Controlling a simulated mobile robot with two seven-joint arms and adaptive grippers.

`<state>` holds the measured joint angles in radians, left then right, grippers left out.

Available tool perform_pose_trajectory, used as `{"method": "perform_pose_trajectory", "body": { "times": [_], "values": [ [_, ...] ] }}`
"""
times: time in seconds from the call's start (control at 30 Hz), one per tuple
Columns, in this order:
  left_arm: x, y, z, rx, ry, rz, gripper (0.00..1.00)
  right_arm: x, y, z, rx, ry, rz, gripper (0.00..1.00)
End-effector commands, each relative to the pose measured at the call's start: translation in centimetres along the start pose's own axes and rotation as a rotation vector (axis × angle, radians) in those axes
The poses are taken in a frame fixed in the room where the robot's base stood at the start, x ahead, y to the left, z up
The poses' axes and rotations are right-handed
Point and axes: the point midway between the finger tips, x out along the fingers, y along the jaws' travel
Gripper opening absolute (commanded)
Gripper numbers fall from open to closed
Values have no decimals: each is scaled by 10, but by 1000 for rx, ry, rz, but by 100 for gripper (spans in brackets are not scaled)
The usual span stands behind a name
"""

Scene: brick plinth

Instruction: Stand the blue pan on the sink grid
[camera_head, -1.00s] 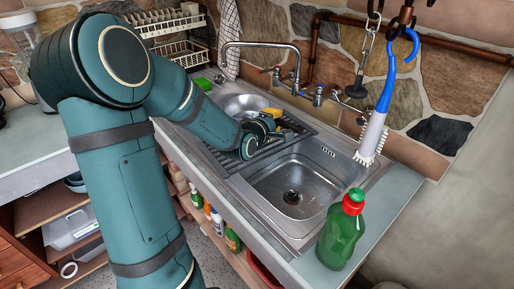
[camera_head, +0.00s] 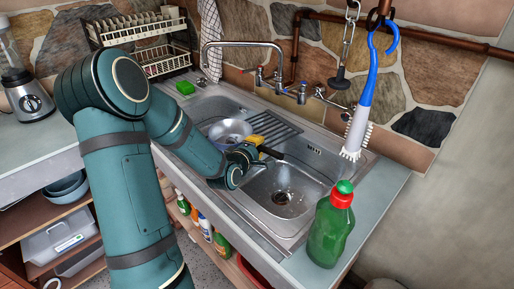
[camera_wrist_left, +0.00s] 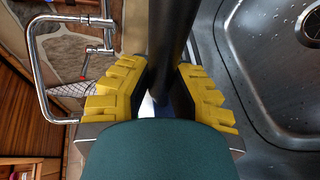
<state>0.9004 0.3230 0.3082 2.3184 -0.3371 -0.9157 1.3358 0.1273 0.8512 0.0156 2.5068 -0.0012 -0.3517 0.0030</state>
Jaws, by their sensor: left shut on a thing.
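The pan (camera_head: 230,131) shows a round, silvery-blue inside and a black handle (camera_head: 294,162) in the head view. My left gripper (camera_head: 257,145), with yellow fingertips, is shut on the handle. In the left wrist view the dark handle (camera_wrist_left: 172,35) runs between the yellow fingers (camera_wrist_left: 160,80); the pan's body is mostly hidden there. The pan is over the near edge of the left basin, beside the ridged grid (camera_head: 278,128); I cannot tell its exact height. My arm hides part of the grid. My right gripper is not in view.
The right basin (camera_head: 285,190) is empty. A green bottle (camera_head: 331,228) stands at the counter's front right. A tap (camera_head: 245,44) arches behind the left basin. A brush (camera_head: 362,110) hangs at the right. A green sponge (camera_head: 185,88) lies at the back left.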

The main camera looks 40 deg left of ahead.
Motion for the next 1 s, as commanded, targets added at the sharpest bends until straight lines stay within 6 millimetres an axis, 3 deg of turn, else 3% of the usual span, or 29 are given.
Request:
{"method": "perform_pose_trajectory", "body": {
  "times": [0.17,0.2,0.23,0.67,1.0],
  "values": [
    [0,0,0,2,1,3,0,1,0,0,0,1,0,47],
    [0,0,0,0,1,-1,35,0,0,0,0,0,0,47],
    [0,0,0,0,1,-1,43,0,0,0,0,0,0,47],
    [-6,1,-1,2,1,-1,43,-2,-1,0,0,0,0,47],
    [-65,2,-1,1,3,-2,43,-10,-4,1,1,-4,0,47]
  ]
}}
